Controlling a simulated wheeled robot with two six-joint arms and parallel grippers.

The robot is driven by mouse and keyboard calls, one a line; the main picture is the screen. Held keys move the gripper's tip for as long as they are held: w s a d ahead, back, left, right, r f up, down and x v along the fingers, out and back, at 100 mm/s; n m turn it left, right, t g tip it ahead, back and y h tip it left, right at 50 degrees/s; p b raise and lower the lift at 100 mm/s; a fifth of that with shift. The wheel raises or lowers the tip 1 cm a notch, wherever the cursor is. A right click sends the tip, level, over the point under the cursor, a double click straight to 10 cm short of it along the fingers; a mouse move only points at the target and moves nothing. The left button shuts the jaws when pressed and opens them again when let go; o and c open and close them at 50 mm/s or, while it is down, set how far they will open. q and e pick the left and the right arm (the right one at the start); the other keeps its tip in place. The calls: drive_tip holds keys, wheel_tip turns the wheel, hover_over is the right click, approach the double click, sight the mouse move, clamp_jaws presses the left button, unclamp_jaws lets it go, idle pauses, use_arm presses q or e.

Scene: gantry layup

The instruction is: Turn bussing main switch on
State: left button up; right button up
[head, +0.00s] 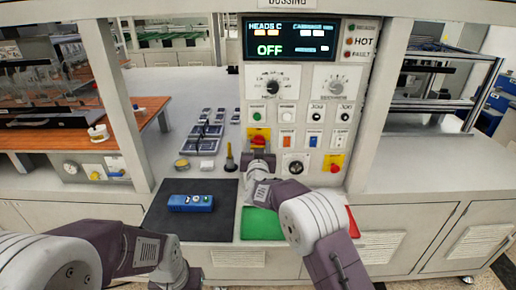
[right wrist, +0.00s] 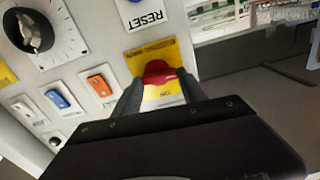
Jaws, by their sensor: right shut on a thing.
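The bussing panel stands in front of me, and its display (head: 291,40) reads OFF. The main switch is a red knob (right wrist: 158,72) on a yellow plate (right wrist: 150,52). In the head view the yellow plate (head: 259,132) is at the panel's lower left, and my right gripper (head: 258,150) covers much of the knob. In the right wrist view my right gripper (right wrist: 160,88) is shut on the red knob, with one finger on each side. My left arm shows at the lower left of the head view, but its gripper is out of view.
A second red knob on a yellow plate (head: 334,162) is at the panel's lower right. An orange rocker (head: 287,140) and a blue rocker (head: 313,139) sit between. A black mat (head: 165,225) with a blue device (head: 191,203) and a green mat (head: 260,222) lie below.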

drive_tip(key=m+b, duration=0.5)
drive_tip(key=shift+d+f, duration=0.1)
drive_tip(key=shift+f, duration=0.15)
drive_tip(key=m+b, duration=0.3)
drive_tip(key=shift+m, duration=0.3)
drive_tip(key=m+b, duration=0.3)
drive_tip(key=m, duration=0.1)
drive_tip(key=shift+d+m, duration=0.15)
drive_tip(key=shift+m, duration=0.15)
drive_tip(key=shift+r+m+b, duration=0.15)
drive_tip(key=shift+m+b, duration=1.1)
drive_tip(key=shift+m, duration=0.65)
drive_tip(key=o, duration=1.4)
drive_tip(key=shift+c, duration=0.2)
